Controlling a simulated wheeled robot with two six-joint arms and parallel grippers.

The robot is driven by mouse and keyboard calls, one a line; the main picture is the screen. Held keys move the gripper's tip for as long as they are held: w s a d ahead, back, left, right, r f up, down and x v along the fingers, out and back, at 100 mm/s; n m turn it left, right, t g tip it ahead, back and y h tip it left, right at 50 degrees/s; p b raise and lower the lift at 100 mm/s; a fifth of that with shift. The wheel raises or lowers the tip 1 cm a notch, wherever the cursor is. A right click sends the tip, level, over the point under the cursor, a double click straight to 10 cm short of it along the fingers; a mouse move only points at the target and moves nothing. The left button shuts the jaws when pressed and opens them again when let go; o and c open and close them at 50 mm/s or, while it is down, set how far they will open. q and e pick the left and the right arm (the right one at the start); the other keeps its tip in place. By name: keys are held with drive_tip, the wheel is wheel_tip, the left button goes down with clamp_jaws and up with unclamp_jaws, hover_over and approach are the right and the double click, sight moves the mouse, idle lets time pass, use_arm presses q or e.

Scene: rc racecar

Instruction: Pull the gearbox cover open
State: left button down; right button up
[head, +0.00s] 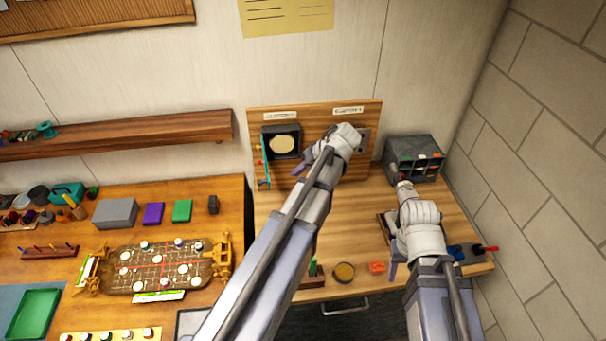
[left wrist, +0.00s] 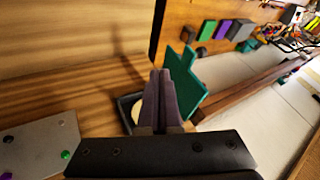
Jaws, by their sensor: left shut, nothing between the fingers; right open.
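The gearbox (head: 283,142), a dark square housing with a round cream disc inside, is on the upright wooden board. A thin teal panel, seemingly its cover (head: 264,163), stands edge-on at its left side, swung out from the opening. In the left wrist view the teal cover (left wrist: 187,82) is right beside my finger tips, and the cream disc shows partly behind them. My left gripper (head: 303,164) is shut and empty, right of the gearbox; whether it touches the cover I cannot tell. My right gripper (head: 391,262) is open, low over the right of the desk.
A grey plate (left wrist: 42,148) with coloured buttons is on the board beside the gearbox. A dark bin unit (head: 414,157) stands at the back right. A round tin (head: 344,272) and an orange block (head: 377,267) lie near the front edge. The desk's middle is mostly clear.

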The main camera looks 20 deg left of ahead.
use_arm(q)
drive_tip(key=s+a+f+b, duration=0.2)
drive_tip(key=a+f, duration=0.1)
drive_tip(key=a, duration=0.3)
drive_tip(key=shift+s+f, duration=0.15)
drive_tip(key=shift+f, duration=0.05)
use_arm(e)
wheel_tip(320, 180, down, 3)
drive_tip(key=shift+f, duration=0.2)
